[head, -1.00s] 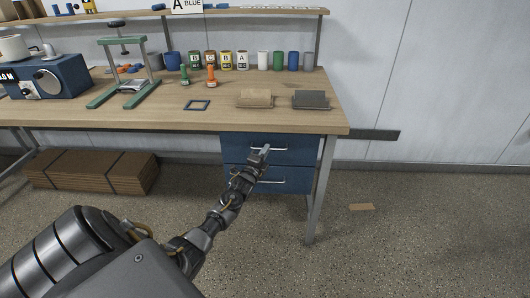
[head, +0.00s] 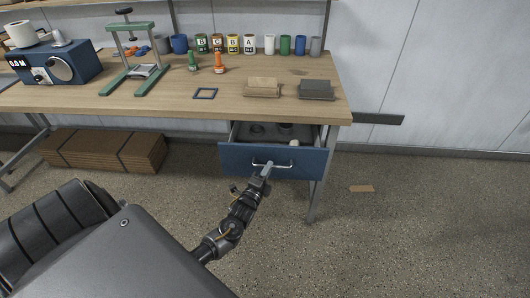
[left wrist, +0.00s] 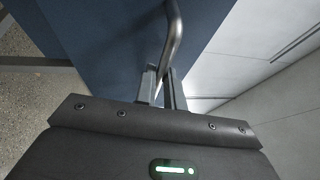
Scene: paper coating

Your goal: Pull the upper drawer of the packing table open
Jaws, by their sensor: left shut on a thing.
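The packing table (head: 120,103) has a blue upper drawer (head: 235,160) under its right part. The drawer stands pulled out, and dark round items show inside it. Its silver bar handle (head: 285,165) is on the front face. My left gripper (head: 267,168) is shut on the handle. In the left wrist view the two fingers (left wrist: 164,88) close around the handle bar (left wrist: 175,35), in front of the blue drawer face (left wrist: 105,35). The lower drawer is hidden behind the open upper one. My right gripper is not in view.
On the tabletop are a green press frame (head: 133,55), a blue machine (head: 60,63), several coloured cans, a brown block (head: 262,88) and a dark block (head: 316,90). Flat cardboard (head: 105,150) lies under the table. The floor right of the table is mostly clear.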

